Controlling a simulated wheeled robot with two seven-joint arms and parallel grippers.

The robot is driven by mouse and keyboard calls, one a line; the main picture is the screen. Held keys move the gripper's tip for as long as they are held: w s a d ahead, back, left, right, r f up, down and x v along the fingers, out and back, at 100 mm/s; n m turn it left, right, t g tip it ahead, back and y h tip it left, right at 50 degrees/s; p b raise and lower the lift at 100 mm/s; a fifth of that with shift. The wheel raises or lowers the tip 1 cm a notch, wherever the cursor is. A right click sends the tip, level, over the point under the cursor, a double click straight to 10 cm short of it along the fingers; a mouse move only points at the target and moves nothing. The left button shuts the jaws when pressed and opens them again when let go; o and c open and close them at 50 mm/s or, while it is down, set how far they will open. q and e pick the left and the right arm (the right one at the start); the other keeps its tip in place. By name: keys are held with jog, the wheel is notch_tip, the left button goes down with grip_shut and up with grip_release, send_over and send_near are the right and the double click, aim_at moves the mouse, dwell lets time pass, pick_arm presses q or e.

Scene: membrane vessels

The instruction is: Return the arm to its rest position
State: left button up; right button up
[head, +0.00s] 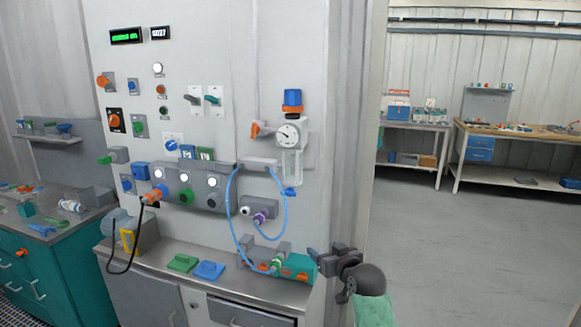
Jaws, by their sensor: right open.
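My right gripper (318,259) is in the head view at the lower middle, with its arm coming in from the bottom right. It is open, and I see nothing between its fingers. It is in front of the right end of the panel's counter (225,278), close in the picture to a teal and orange block (297,267). I cannot tell the exact gap between them. My left gripper is not in view.
A grey control panel (225,60) with knobs, a gauge (289,133) and a looped blue hose (232,215) stands ahead. A teal cabinet (45,275) is at left. Workbenches (520,135) stand at the back right. The floor (470,250) at right is clear.

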jog(key=s+d+f+g+h, duration=0.2)
jog(key=s+d+f+g, duration=0.1)
jog(key=s+f, duration=0.9)
jog(key=s+d+f+m+g+h, duration=0.1)
jog(key=s+d+f+g, duration=0.3)
jog(key=s, duration=0.8)
jog(key=s+d+f+g+h, duration=0.1)
jog(key=s+d+f, duration=0.1)
jog(key=s+f, duration=0.65)
jog(key=s+d+f+m+g+h, duration=0.1)
jog(key=s+d+f+g+h, duration=0.15)
jog(key=s, duration=1.15)
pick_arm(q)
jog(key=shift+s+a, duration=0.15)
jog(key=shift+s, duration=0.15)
pick_arm(e)
jog(key=s+a+f+g, duration=0.1)
jog(key=s+a+f, duration=0.1)
jog(key=f, duration=1.7)
jog(key=s+a+f+g+y, duration=0.1)
jog(key=s+f, duration=0.2)
jog(key=f, duration=1.7)
jog(key=shift+s+a+f, duration=0.2)
jog(key=shift+a, duration=0.2)
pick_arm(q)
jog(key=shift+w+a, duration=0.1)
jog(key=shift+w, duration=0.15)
pick_arm(e)
jog(key=shift+g+y, duration=0.25)
